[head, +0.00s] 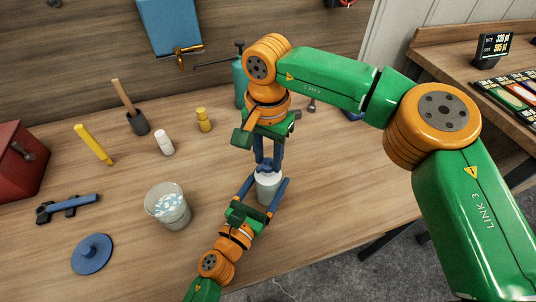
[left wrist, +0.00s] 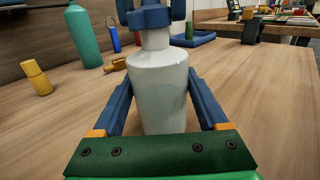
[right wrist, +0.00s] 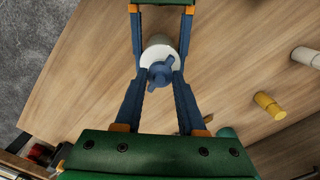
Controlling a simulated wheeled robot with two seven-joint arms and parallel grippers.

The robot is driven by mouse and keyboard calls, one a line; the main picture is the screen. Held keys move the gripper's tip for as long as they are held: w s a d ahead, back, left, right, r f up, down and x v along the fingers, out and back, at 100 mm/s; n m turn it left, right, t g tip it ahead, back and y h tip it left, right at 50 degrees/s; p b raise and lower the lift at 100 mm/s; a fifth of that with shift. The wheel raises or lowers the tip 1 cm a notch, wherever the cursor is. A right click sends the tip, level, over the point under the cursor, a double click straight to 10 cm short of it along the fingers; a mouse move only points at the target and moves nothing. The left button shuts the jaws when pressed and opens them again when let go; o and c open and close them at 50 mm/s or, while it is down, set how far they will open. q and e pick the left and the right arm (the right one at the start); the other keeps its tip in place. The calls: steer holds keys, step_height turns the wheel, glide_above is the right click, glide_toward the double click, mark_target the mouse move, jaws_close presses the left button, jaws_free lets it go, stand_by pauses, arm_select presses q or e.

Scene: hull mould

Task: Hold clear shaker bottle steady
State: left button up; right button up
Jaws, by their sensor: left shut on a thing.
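The shaker bottle (head: 268,188) stands upright on the wooden bench; its body looks pale and cloudy white in the left wrist view (left wrist: 158,90). A blue winged cap (right wrist: 161,72) sits on its neck. My left gripper (head: 268,193) is shut on the bottle's body, one finger on each side, low over the bench. My right gripper (head: 267,166) points down from above, with its fingers parted on either side of the cap; whether they touch it is hard to tell.
A glass beaker of pale pieces (head: 168,206) stands left of the bottle, with a blue lid (head: 92,254) nearby. A white vial (head: 164,142), a yellow vial (head: 204,120) and a green bottle (head: 239,80) stand behind.

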mark_target(268, 160)
jaws_close()
steer(key=m, duration=0.3)
steer(key=o, duration=1)
jaws_free()
step_height(268, 160, up, 12)
steer(key=shift+r, duration=0.1)
